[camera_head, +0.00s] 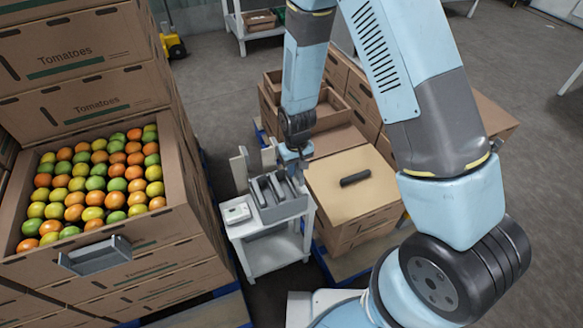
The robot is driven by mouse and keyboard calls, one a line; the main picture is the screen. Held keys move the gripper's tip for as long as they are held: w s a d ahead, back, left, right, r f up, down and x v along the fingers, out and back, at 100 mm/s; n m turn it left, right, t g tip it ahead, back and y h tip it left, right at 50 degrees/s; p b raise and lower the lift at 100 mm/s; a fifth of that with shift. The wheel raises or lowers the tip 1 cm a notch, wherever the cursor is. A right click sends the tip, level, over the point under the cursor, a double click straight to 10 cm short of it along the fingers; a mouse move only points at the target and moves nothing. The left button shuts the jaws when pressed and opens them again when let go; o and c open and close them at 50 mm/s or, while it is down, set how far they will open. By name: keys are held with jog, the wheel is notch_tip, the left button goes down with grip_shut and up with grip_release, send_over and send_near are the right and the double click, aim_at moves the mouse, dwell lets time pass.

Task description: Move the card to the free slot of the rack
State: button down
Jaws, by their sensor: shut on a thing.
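The grey rack (285,211) stands on a small white stand in the middle of the view, with dark upright slots facing me. My gripper (290,156) is just above and behind the rack, pointing down. It is shut on a pale card (268,157), which shows upright at its left side. Another pale upright panel (239,168) stands to the left, behind the rack. The fingertips are small and partly hidden. I cannot tell whether the held card touches the rack, nor which slot is free.
The white stand (270,256) also carries a small white device (237,213). A closed carton (352,232) with a dark handle is close at right.

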aim_at(295, 179)
jog(key=shift+f, duration=0.2)
jog(key=shift+f, duration=1.1)
jog(key=shift+f, duration=0.2)
jog(key=shift+f, duration=0.75)
jog(key=shift+f, duration=0.15)
jog(key=shift+f, duration=0.55)
jog(key=c, duration=0.9)
grip_release()
